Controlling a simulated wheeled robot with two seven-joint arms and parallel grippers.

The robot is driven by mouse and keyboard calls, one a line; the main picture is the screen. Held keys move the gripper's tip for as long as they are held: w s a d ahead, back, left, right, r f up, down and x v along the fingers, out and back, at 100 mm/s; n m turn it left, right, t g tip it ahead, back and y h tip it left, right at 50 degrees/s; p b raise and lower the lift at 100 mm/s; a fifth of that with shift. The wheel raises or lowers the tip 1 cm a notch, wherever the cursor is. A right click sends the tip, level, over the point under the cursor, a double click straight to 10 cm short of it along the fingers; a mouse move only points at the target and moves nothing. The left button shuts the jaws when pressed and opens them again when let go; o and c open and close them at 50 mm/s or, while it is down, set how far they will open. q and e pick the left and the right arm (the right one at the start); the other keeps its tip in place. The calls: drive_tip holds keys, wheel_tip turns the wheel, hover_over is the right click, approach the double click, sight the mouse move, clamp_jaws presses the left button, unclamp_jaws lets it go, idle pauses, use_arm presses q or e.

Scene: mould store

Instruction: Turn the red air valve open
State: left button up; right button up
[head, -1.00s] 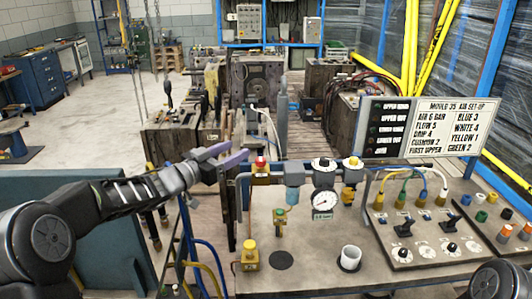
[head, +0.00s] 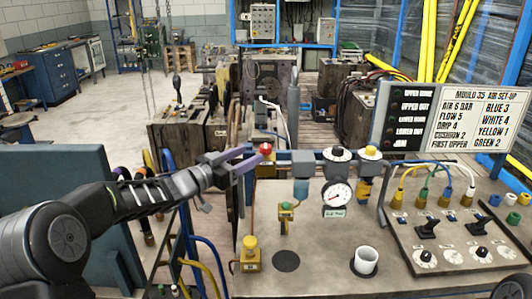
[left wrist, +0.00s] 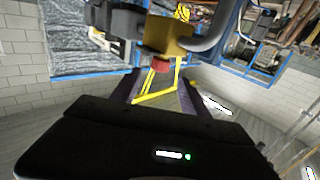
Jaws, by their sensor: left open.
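The red air valve (head: 266,149) is a red knob on the pipework at the back left of the bench. In the left wrist view its red knob (left wrist: 160,65) sits under a yellow body, ahead of and between the finger ends. My left gripper (head: 253,153) is open, with its purple fingers level with the knob and their tips close to it on its left side. The fingers also show in the left wrist view (left wrist: 158,82). I cannot tell whether a finger touches the knob. My right gripper is not in view.
A pressure gauge (head: 337,195), a yellow-topped regulator (head: 370,154) and a black-and-white knob (head: 337,154) stand right of the valve. A sign board (head: 452,118) rises at the right.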

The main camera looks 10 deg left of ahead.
sight(262, 149)
use_arm(q)
drive_tip(key=shift+r, duration=0.1)
drive_tip(key=p+x, duration=0.2)
drive_tip(key=x, duration=0.5)
drive_tip(key=shift+w+d, duration=0.2)
drive_tip(key=shift+w, duration=0.15)
drive_tip(key=shift+c, duration=0.4)
clamp_jaws()
